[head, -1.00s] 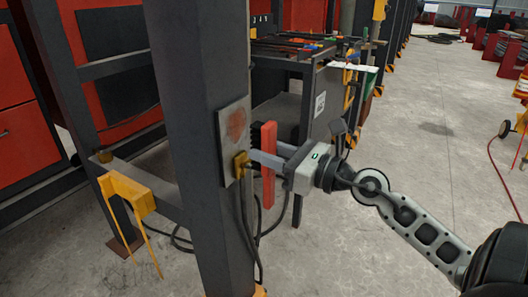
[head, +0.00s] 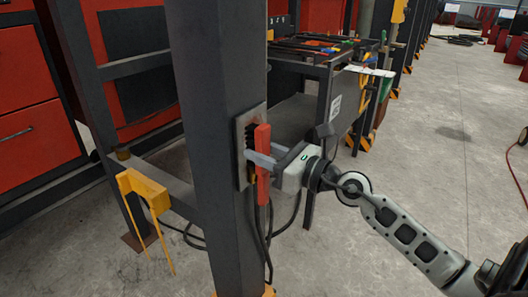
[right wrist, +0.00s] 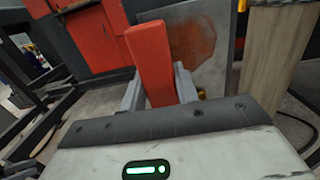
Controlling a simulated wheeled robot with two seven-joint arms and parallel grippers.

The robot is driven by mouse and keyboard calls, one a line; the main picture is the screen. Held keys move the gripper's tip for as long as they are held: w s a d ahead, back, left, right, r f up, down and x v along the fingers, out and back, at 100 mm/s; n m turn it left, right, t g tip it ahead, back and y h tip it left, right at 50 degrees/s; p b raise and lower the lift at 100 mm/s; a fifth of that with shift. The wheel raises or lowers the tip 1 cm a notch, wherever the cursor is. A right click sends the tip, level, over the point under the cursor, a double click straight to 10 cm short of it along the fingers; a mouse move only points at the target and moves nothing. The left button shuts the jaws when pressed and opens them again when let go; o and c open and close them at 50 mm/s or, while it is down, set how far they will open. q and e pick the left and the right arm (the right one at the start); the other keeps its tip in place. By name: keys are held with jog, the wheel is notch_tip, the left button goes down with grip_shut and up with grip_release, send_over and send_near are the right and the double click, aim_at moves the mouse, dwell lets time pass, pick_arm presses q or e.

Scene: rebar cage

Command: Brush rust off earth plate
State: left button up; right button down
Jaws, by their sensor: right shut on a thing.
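The grey earth plate (head: 239,135) is fixed on the dark steel column, mostly hidden behind the brush in the head view. In the right wrist view the plate (right wrist: 219,72) shows a reddish-brown rust patch (right wrist: 192,40). My right gripper (head: 262,160) is shut on a brush with a red handle (head: 263,180) and black bristles. The brush is upright, bristles toward the plate; I cannot tell whether they touch it. The red handle also shows between the fingers in the right wrist view (right wrist: 150,60). A small brass part (right wrist: 201,92) shows at the plate's lower area. My left gripper is not in view.
The dark column (head: 210,90) stands in the middle. A yellow bracket (head: 145,188) hangs on a crossbar to its left. Cables (head: 268,235) hang beside the column. A workbench with tools (head: 325,50) stands behind.

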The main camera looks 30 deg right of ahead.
jog(key=shift+w+a+p, duration=0.25)
jog(key=shift+w+p, duration=0.1)
jog(key=shift+w, duration=0.25)
dwell(0.3)
